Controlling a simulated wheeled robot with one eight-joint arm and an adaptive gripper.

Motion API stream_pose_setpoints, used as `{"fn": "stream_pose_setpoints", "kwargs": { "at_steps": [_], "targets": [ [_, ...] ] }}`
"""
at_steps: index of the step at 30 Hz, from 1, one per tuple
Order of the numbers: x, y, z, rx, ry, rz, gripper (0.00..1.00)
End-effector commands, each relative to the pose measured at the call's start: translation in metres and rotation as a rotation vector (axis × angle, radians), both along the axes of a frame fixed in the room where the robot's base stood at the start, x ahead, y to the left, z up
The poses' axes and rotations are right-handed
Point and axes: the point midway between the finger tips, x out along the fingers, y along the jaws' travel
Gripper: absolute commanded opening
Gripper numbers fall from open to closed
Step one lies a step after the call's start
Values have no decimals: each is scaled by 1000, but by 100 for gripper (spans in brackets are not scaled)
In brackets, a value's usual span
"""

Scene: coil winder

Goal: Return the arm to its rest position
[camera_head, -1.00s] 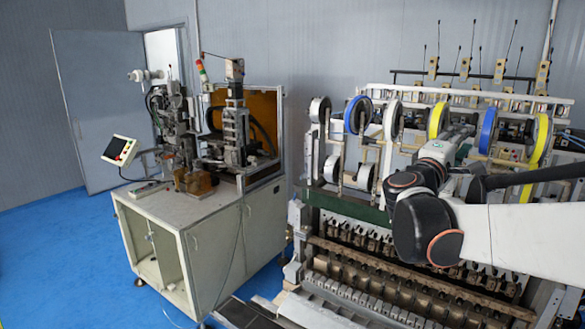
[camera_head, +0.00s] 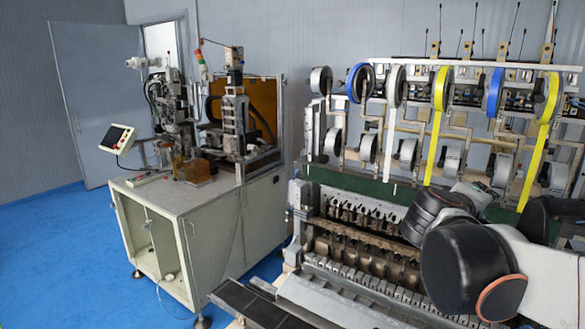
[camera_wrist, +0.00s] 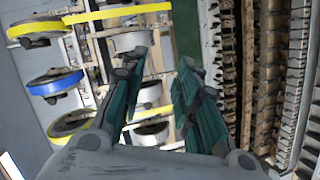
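My gripper (camera_wrist: 158,75) shows in the wrist view with its two dark green fingers spread apart and nothing between them. In the head view my arm is folded at the lower right, in front of the coil winder (camera_head: 365,210); the gripper's fingers cannot be made out there. In the wrist view the winder appears turned on its side, with spools to the left and beyond the fingers and the metal rows to the right.
The winder's upper rack carries several spools, including a blue-rimmed one (camera_head: 360,83) and a yellow one (camera_head: 440,88). A cream machine cabinet (camera_head: 205,230) with a small control screen (camera_head: 117,138) stands at left. Blue floor (camera_head: 50,240) is clear at far left.

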Motion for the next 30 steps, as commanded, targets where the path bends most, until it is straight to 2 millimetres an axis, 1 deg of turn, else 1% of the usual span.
{"fn": "stream_pose_setpoints", "kwargs": {
  "at_steps": [1, 2, 3, 5, 6, 8, 9, 11, 12, 15, 16, 18, 21, 22, 25, 30],
  "targets": [
    [-16, 4, -42, 80, 8, -2, 29],
    [-24, 8, -59, 129, 14, -2, 29],
    [-35, 13, -83, 194, 22, -1, 29],
    [-51, 23, -117, 293, 33, -1, 29],
    [-62, 30, -140, 358, 39, 0, 29],
    [-78, 43, -174, 457, 51, 4, 29],
    [-88, 52, -196, 522, 57, 6, 29],
    [-103, 68, -228, 621, 66, 11, 29],
    [-113, 78, -249, 686, 72, 14, 29],
    [-136, 107, -297, 846, 86, 25, 29],
    [-143, 116, -309, 890, 89, 29, 29],
    [-155, 134, -333, 983, 97, 37, 29],
    [-169, 155, -357, 1086, 103, 46, 29],
    [-172, 159, -361, 1110, 105, 48, 29],
    [-178, 170, -370, 1162, 108, 54, 29],
    [-180, 175, -371, 1183, 110, 57, 29]
  ]
}}
